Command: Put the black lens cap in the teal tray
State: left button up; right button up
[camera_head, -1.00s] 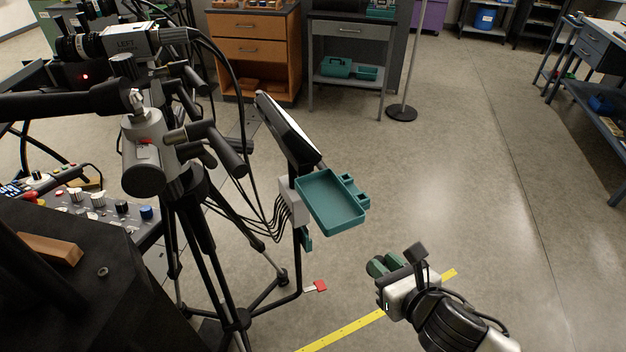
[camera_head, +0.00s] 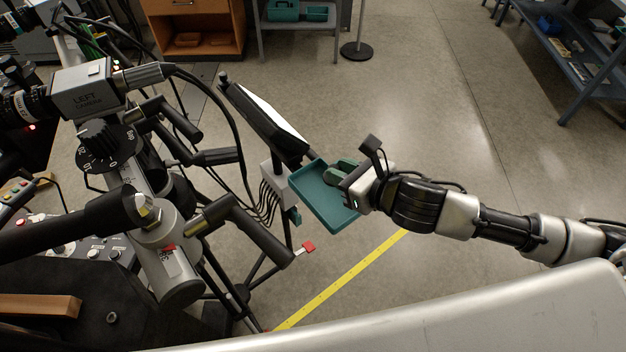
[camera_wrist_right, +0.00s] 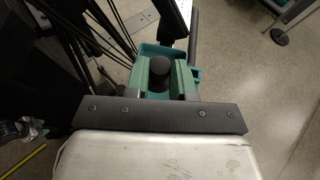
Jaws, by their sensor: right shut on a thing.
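The teal tray (camera_head: 318,196) is mounted beside the tripod, near the middle of the head view. My right gripper (camera_head: 343,170) is over the tray's right part, its green fingers partly covering it. In the right wrist view the gripper (camera_wrist_right: 159,76) is shut on the black lens cap (camera_wrist_right: 159,70), a dark round piece between the two green fingers. The tray (camera_wrist_right: 148,50) shows behind and around the fingers there. I cannot tell whether the cap touches the tray. The cap is hidden in the head view. My left gripper is not in view.
A tilted dark panel (camera_head: 262,118) rises just behind the tray. Open floor lies to the right, with a yellow tape line (camera_head: 340,282).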

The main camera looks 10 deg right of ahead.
send_over(341, 211)
jog(key=f, duration=0.5)
jog(key=shift+s+d, duration=0.15)
jog(key=shift+s, duration=0.05)
jog(key=shift+f, duration=0.45)
jog(key=f, duration=0.2)
jog(key=shift+w+a+f+p, duration=0.2)
jog(key=shift+w+f+p, duration=0.05)
jog(key=shift+f+p, duration=0.1)
jog(key=shift+f, duration=0.35)
jog(key=shift+d+f, duration=0.1)
jog(key=o, duration=0.9)
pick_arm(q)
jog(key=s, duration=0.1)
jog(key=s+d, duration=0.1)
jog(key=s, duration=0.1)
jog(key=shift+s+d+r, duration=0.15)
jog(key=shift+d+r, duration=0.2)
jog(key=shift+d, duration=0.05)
